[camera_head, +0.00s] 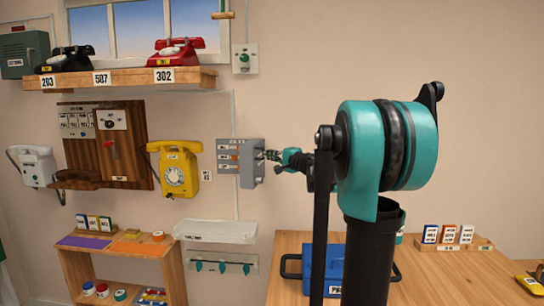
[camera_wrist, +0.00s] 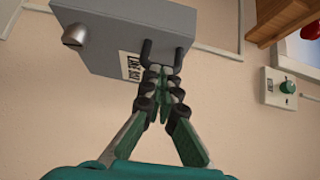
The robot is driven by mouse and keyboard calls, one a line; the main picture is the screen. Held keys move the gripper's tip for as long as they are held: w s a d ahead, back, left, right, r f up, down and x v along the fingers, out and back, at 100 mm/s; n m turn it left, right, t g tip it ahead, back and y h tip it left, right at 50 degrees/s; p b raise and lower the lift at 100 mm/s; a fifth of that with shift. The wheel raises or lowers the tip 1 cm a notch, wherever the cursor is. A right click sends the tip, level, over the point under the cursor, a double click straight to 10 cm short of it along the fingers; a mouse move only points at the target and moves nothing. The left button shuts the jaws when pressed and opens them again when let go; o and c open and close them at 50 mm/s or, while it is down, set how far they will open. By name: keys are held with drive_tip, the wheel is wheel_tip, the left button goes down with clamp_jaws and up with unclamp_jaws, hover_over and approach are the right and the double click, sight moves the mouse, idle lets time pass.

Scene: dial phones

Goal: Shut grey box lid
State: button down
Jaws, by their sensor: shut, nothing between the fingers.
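The grey box (camera_head: 228,154) is on the wall, right of the yellow phone. Its inside shows small labels and orange parts. Its grey lid (camera_head: 252,164) stands open, swung out on the right side. In the wrist view the lid (camera_wrist: 115,38) fills the upper left, with a white label, a black handle and a silver knob. My gripper (camera_head: 272,156) is at the lid's right face. In the wrist view its fingertips (camera_wrist: 161,75) are together beside the handle, with nothing between them. I cannot tell whether they touch the handle.
The yellow phone (camera_head: 179,170) hangs close left of the box. A switch plate (camera_head: 244,58) is above it, and a white tray (camera_head: 215,231) below. A shelf with two dial phones (camera_head: 130,78) is at upper left. A wooden table (camera_head: 450,278) with a blue box (camera_head: 325,266) stands at lower right.

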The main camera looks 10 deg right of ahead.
sight(251, 154)
drive_tip(key=a+h, duration=0.1)
drive_tip(key=a, duration=0.1)
drive_tip(key=a+m+t+h, duration=0.1)
drive_tip(key=a, duration=0.1)
drive_tip(key=a+m+h, duration=0.1)
drive_tip(key=a, duration=0.1)
drive_tip(key=shift+s+a, duration=0.15)
drive_tip(key=shift+s, duration=0.15)
drive_tip(key=w+a+m+h, duration=0.8)
drive_tip(key=w+a+h, duration=0.3)
drive_tip(key=a, duration=0.6)
drive_tip(key=shift+w+a+h, duration=0.4)
drive_tip(key=shift+w, duration=0.8)
